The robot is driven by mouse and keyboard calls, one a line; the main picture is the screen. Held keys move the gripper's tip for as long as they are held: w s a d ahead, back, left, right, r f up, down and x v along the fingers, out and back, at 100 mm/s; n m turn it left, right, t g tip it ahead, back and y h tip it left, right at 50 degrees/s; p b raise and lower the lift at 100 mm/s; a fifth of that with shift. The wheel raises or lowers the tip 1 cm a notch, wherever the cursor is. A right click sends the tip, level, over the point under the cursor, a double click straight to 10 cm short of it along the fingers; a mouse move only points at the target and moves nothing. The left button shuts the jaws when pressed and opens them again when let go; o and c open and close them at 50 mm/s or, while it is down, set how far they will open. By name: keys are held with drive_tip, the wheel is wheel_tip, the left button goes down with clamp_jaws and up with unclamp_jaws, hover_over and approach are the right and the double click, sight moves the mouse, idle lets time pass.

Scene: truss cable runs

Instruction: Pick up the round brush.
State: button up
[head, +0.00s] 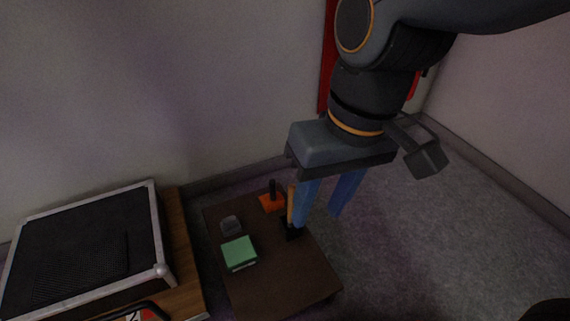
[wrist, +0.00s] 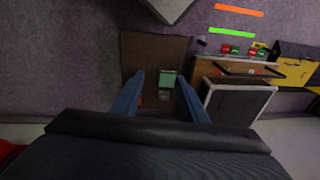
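What looks like the round brush is an upright tan handle (head: 291,206) with a black base on the low brown table (head: 282,272). It stands beside the left blue finger in the head view, which partly covers it. I cannot tell whether they touch. My gripper (head: 317,218) is open, its two blue fingers pointing down with nothing visible between them. In the wrist view my gripper (wrist: 159,75) shows its fingers spread over the brown table (wrist: 152,50). I cannot make out the brush there.
A green box (head: 239,253), a small grey item (head: 231,224) and an orange block with a black upright handle (head: 270,202) share the table. A black metal-edged case (head: 85,245) on a wooden surface stands to the left. Grey floor (head: 400,235) is free to the right.

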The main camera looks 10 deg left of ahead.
drive_tip(key=w+a+f+n+p, duration=0.2)
drive_tip(key=w+a, duration=0.1)
drive_tip(key=w, duration=0.4)
drive_tip(key=n+h+p, duration=0.2)
drive_tip(key=n+p, duration=0.1)
drive_tip(key=n, duration=0.3)
hover_over(292, 207)
drive_tip(key=w, duration=0.1)
wheel_tip(292, 207, down, 22)
drive_tip(key=shift+r, duration=0.1)
drive_tip(key=shift+w+f, duration=0.15)
drive_tip(key=shift+f, duration=0.15)
drive_tip(key=shift+a+f+b, duration=0.1)
drive_tip(key=shift+f+b, duration=1.6)
drive_tip(key=shift+f, duration=2)
drive_tip(key=shift+r, duration=0.1)
clamp_jaws()
